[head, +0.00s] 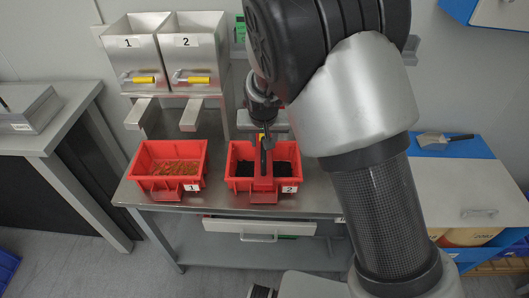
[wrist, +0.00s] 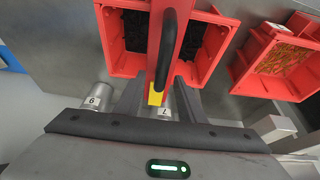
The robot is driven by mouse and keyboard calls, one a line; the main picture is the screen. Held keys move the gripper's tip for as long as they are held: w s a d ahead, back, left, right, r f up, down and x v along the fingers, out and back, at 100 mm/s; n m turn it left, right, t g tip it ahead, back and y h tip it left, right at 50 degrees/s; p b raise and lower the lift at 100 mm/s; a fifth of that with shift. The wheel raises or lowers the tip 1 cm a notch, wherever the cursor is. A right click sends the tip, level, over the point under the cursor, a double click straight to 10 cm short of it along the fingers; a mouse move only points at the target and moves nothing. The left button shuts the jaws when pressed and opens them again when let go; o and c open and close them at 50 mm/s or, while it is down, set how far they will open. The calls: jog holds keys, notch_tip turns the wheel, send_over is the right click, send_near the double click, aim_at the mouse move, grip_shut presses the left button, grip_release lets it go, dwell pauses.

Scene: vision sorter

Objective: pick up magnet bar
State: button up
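The magnet bar (head: 263,184) is a red bar with a black handle and lies lengthwise across the red bin labelled 2 (head: 240,186). In the wrist view the magnet bar (wrist: 154,45) runs down the middle, with its black handle on top and a yellow end nearest me. My gripper (head: 266,138) is above the back part of the bar in the head view. In the wrist view its two grey fingers (wrist: 157,102) are apart, one on each side of the yellow end. Nothing is clamped between them. Whether they touch the bar cannot be told.
Bin 2 holds dark material. The red bin labelled 1 (head: 136,182) holds orange-brown pieces and stands to the left. Two metal hoppers (head: 129,52) with chutes are behind. Numbered metal cups (wrist: 96,92) stand close to my fingers. A trowel (head: 440,139) lies at the right.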

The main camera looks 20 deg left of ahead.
jog(key=shift+x, duration=0.8)
grip_shut()
dwell(0.4)
jog(key=shift+r, duration=0.1)
